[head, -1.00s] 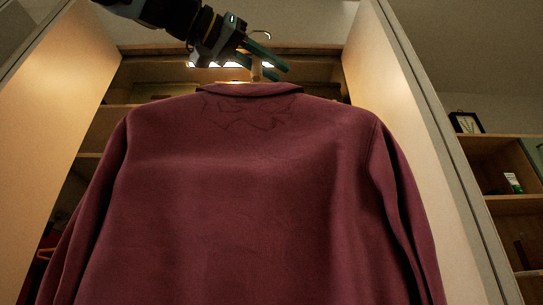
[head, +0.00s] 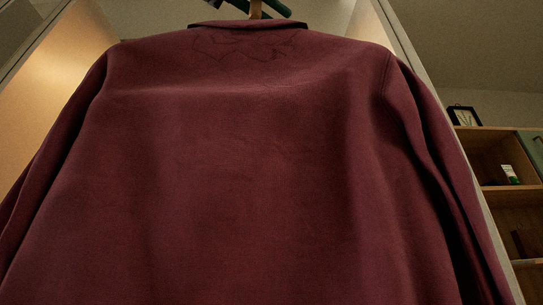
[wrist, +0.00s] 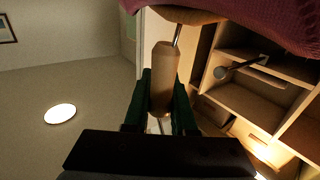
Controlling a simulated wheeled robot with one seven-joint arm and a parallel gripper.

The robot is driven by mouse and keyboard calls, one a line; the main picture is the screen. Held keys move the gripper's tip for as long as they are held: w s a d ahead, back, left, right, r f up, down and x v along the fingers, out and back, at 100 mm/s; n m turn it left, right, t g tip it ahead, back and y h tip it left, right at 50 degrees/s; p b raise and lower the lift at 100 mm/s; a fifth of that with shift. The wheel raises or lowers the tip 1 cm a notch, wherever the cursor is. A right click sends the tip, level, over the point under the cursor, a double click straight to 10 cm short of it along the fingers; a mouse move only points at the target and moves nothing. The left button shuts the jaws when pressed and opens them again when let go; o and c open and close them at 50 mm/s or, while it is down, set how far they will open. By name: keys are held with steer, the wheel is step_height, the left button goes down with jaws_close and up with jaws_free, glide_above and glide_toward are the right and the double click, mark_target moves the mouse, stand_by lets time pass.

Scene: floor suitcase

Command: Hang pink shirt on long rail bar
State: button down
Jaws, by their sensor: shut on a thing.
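The dark pink, maroon-looking shirt (head: 250,150) hangs upright and fills most of the head view. Its collar is near the top edge, and its cloth also shows along the top of the wrist view (wrist: 240,20). It hangs from a wooden hanger (wrist: 190,16) with a thin metal stem. My gripper (wrist: 163,88) has its green fingers shut on the wooden piece of the hanger above the collar. In the head view only bits of the fingers show at the top edge. A short grey rod with a round end (wrist: 221,73) shows inside the wardrobe; I cannot tell whether it is the long rail bar.
The wardrobe's pale side panel (head: 60,100) shows left of the shirt, which hides most of the interior. Wooden shelves (wrist: 245,105) show in the wrist view. A side shelf unit (head: 505,195) with small items stands at the right, a picture frame (head: 464,116) on top.

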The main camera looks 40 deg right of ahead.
steer(key=shift+s+a+b, duration=0.7)
steer(key=shift+s+a, duration=1.1)
steer(key=shift+s, duration=0.25)
